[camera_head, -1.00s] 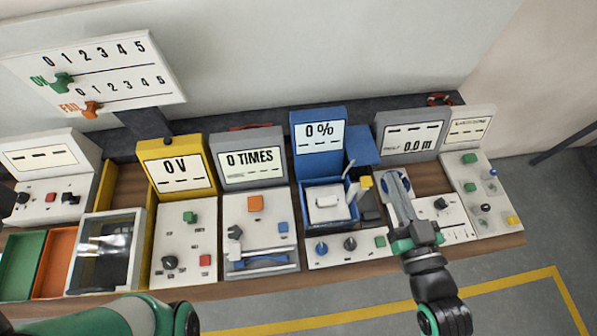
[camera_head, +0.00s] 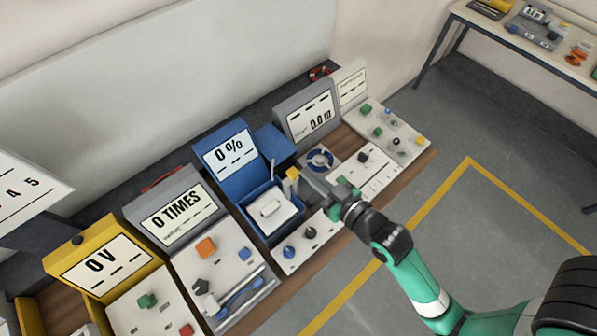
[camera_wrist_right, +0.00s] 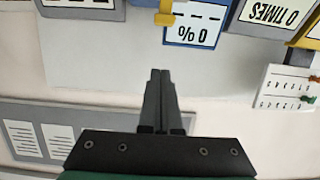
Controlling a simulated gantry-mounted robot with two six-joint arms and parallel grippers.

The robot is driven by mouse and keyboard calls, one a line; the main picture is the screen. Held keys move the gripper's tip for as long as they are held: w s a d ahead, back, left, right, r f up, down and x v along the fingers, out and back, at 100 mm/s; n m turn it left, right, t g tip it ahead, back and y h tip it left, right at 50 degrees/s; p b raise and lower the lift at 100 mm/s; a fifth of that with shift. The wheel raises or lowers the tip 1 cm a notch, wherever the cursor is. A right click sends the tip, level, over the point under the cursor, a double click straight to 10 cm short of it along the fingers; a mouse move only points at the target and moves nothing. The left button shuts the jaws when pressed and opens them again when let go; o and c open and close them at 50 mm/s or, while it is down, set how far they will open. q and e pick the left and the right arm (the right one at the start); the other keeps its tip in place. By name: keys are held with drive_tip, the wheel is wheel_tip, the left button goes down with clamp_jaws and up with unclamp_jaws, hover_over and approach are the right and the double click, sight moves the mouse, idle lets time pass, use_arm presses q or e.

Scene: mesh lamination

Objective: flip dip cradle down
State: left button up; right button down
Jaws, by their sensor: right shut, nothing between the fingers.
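The blue dip station (camera_head: 270,238) has a "0 %" display and an open tank. A white cradle (camera_head: 271,209) with a small handle sits inside the tank. A yellow block (camera_head: 292,174) stands at the tank's right rear edge, and it also shows in the right wrist view (camera_wrist_right: 164,17). My right gripper (camera_head: 306,174) is shut and empty, its fingers pointing left close to the yellow block. Contact cannot be told in the head view. In the wrist view the closed fingers (camera_wrist_right: 160,74) point toward the yellow block, with a gap in the picture. My left gripper is out of view.
A grey "0 TIMES" station (camera_head: 228,268) and a yellow "0 V" station (camera_head: 104,263) stand to the left. A grey station with a round blue part (camera_head: 320,159) stands to the right. The floor (camera_head: 480,230) in front is clear.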

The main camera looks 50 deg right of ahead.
sight(298, 174)
drive_tip(key=w+f, duration=0.1)
drive_tip(key=w+f+b, duration=0.1)
drive_tip(key=w+f, duration=0.2)
drive_tip(key=f, duration=0.1)
drive_tip(key=shift+w+d+f, duration=0.1)
drive_tip(key=shift+w+d, duration=0.15)
drive_tip(key=shift+d, duration=0.1)
wheel_tip(298, 174, down, 7)
drive_tip(key=b, duration=0.4)
drive_tip(key=shift+r, duration=0.2)
